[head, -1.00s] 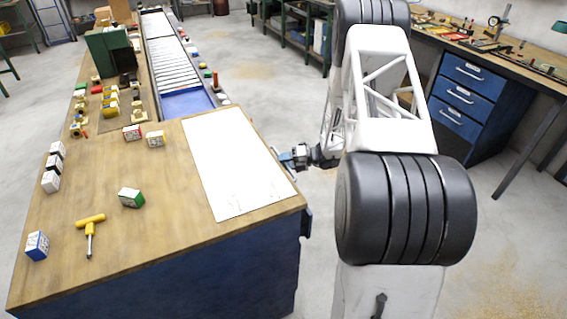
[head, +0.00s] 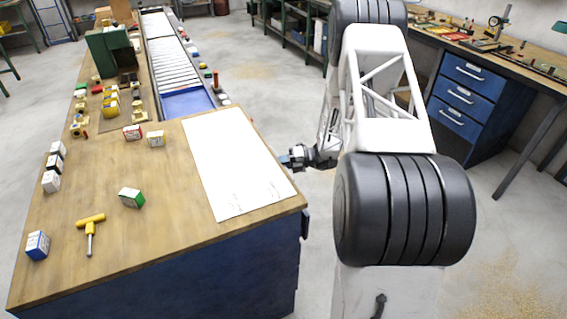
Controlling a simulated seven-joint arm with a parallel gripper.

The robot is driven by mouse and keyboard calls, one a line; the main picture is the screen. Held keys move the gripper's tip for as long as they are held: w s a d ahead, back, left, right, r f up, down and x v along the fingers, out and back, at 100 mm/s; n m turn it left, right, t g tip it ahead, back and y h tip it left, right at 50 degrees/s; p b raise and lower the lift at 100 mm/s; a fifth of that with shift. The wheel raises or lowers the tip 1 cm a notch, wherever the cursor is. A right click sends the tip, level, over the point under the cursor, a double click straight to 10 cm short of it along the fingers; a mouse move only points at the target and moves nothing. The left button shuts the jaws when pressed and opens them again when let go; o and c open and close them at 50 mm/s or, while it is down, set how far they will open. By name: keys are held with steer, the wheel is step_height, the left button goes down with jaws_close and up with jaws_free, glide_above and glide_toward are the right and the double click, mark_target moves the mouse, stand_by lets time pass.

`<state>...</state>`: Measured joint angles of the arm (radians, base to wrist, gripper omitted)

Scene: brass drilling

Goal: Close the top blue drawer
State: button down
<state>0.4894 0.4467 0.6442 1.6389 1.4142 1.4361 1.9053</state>
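The near bench has a blue body (head: 200,285) under a wooden top. A dark blue drawer edge (head: 305,222) shows at its right side, just under the front right corner. It sticks out only slightly, and most of that side is hidden below the top. My gripper (head: 286,160) is low beside the bench's right edge, with its tips close to that edge. The fingers are small and partly hidden, so I cannot tell whether they are open, or whether they touch the drawer.
A white sheet (head: 235,165) lies on the bench top. A second blue drawer unit (head: 462,95) stands under the far right bench.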

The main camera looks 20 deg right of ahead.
steer(key=shift+a, duration=1.35)
steer(key=c, duration=1.1)
jaws_free()
steer(key=shift+c, duration=0.2)
steer(key=shift+d, duration=0.15)
steer(key=v, duration=0.7)
steer(key=shift+s+d, duration=0.15)
steer(key=shift+d, duration=0.1)
steer(key=shift+r, duration=0.1)
